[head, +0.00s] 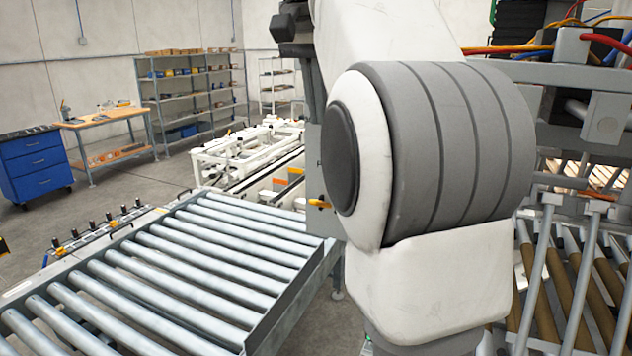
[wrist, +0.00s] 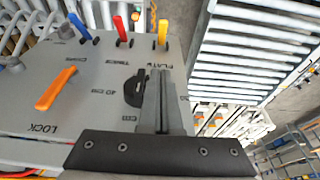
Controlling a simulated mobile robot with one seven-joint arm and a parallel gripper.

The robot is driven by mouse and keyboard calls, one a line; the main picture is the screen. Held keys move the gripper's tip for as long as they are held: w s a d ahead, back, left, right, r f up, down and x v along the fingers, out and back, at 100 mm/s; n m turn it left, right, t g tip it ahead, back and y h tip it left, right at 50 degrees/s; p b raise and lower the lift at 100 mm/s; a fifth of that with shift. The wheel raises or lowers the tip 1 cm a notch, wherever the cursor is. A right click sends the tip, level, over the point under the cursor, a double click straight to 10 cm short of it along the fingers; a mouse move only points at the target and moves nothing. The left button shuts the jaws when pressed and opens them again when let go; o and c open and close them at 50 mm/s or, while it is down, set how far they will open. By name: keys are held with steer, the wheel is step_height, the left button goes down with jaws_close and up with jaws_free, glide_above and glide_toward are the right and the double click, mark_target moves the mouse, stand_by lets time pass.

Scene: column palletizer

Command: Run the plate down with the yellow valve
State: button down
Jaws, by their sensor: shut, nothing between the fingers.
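The yellow valve (wrist: 162,32) is a small upright lever at the top right of a grey control panel (wrist: 60,103) in the wrist view, by the label PLATE. My gripper (wrist: 158,72) is shut and empty over the panel's right part. Its fingertips point toward the yellow valve, with a gap between them in the picture; I cannot tell the depth. A red lever (wrist: 120,28) and a blue lever (wrist: 78,24) stand left of the yellow one. I cannot make out the plate itself. In the head view my arm hides the gripper.
An orange handle (wrist: 56,89) marked LOCK and a black knob (wrist: 133,88) sit on the panel. A roller conveyor (head: 190,245) fills the head view's lower left. A workbench (head: 100,122), blue drawers (head: 36,165) and shelving (head: 190,90) stand farther back.

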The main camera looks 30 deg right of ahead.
steer(key=b, duration=0.2)
glide_above(321, 204)
steer(key=w+d, duration=0.2)
steer(key=f, duration=1)
steer(key=shift+a, duration=0.2)
steer(key=shift+s+a+f, duration=0.35)
steer(key=shift+a+f, duration=0.1)
steer(key=shift+f, duration=0.25)
steer(key=shift+s+a+f, duration=0.25)
steer(key=shift+a+f, duration=0.15)
steer(key=shift+f, duration=0.35)
steer(key=shift+f, duration=0.15)
